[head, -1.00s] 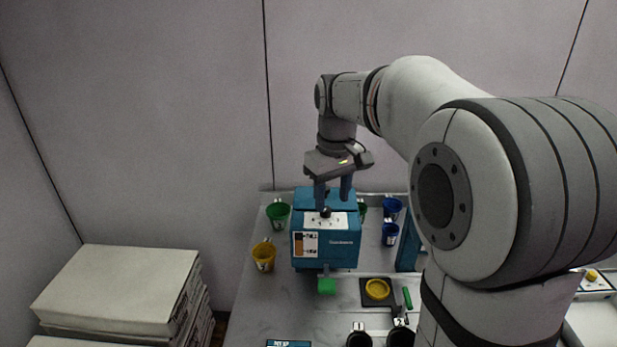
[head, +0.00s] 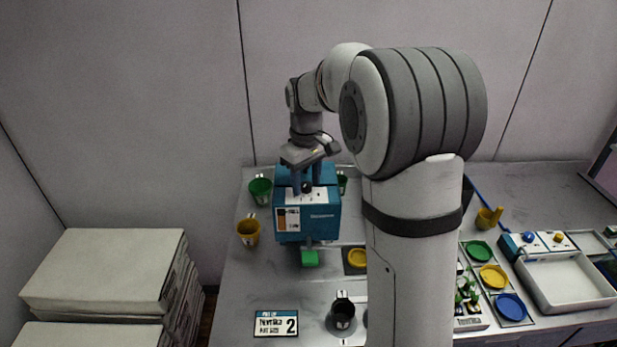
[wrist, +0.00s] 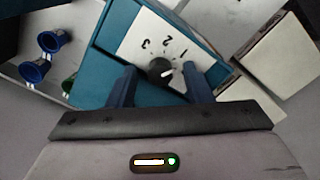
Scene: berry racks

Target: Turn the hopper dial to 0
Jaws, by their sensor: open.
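The blue hopper (head: 322,226) stands on the grey bench, with a white plate on its top. In the wrist view, the black dial (wrist: 158,71) sits on the white plate (wrist: 131,42). The digits 3, 2 and 1 show around it; a 0 is not readable, and my right finger covers part of the plate. A pale mark on the dial points to the right, towards that finger. My gripper (wrist: 160,85) is open, one finger on each side of the dial. It also shows in the head view (head: 306,184), pointing down over the hopper. I cannot tell whether the fingers touch the dial.
Green cups (head: 260,190) and a yellow cup (head: 248,232) stand beside the hopper. A green block (head: 310,258) and a black cup (head: 342,316) are in front. A sign (head: 276,323) shows 2. A white tray (head: 566,281) lies right. My arm hides the bench's middle.

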